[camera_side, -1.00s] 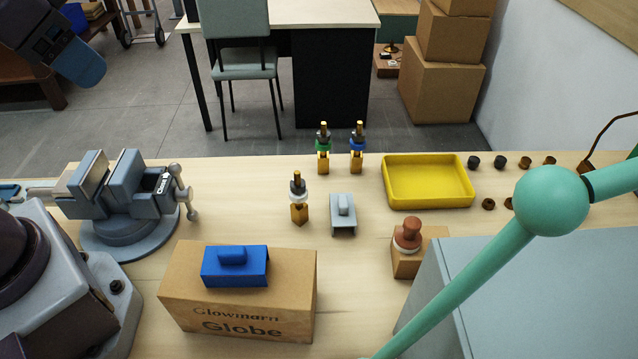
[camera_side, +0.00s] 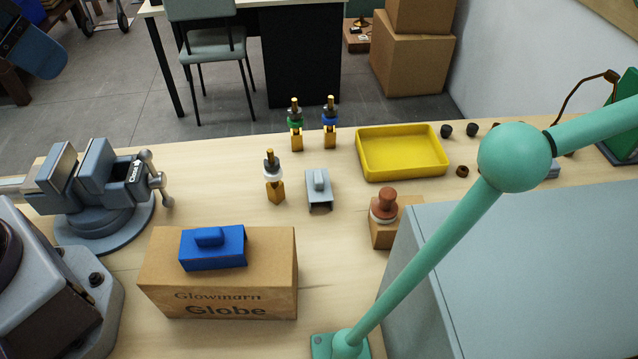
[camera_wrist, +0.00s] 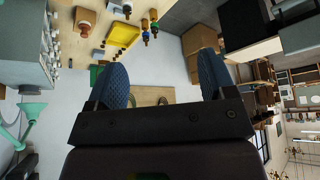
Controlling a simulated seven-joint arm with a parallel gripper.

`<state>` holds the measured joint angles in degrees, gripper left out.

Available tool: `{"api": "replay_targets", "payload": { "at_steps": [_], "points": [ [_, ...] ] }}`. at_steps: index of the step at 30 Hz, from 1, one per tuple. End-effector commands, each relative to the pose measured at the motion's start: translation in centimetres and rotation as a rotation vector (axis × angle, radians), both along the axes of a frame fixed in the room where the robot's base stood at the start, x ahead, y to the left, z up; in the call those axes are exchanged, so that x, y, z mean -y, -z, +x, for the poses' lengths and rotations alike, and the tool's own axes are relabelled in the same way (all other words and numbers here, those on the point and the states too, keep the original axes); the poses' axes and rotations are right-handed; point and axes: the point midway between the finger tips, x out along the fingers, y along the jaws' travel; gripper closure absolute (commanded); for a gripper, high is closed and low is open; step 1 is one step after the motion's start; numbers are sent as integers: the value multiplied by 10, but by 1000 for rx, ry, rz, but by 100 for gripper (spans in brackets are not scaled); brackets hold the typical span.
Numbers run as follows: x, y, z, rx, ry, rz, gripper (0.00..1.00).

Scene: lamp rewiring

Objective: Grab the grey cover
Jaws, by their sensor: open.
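The grey cover (camera_side: 319,188) is a small channel-shaped piece with a raised ridge handle on top. In the side view only part of my gripper (camera_side: 36,50) shows, at the upper left edge, far from the cover and above the floor.
A lamp socket post (camera_side: 274,182) stands just left of the cover; two more stand behind. A yellow tray (camera_side: 402,168) and a wooden block with a brown knob (camera_side: 385,207) are right. A blue cover (camera_side: 213,250) lies on the carton (camera_side: 218,295). A vise (camera_side: 100,190) stands left.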

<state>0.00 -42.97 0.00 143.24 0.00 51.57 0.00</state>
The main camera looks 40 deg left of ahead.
Motion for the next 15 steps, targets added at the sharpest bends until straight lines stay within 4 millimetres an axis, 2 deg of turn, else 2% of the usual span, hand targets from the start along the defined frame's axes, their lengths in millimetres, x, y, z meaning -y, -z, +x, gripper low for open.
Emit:
{"api": "replay_targets", "payload": {
  "at_steps": [5,10,15],
  "points": [
    [5,2,0,-7,25,1,23],
    [29,28,11,-155,144,9,23],
    [55,56,38,-324,326,131,23]
  ]
}}
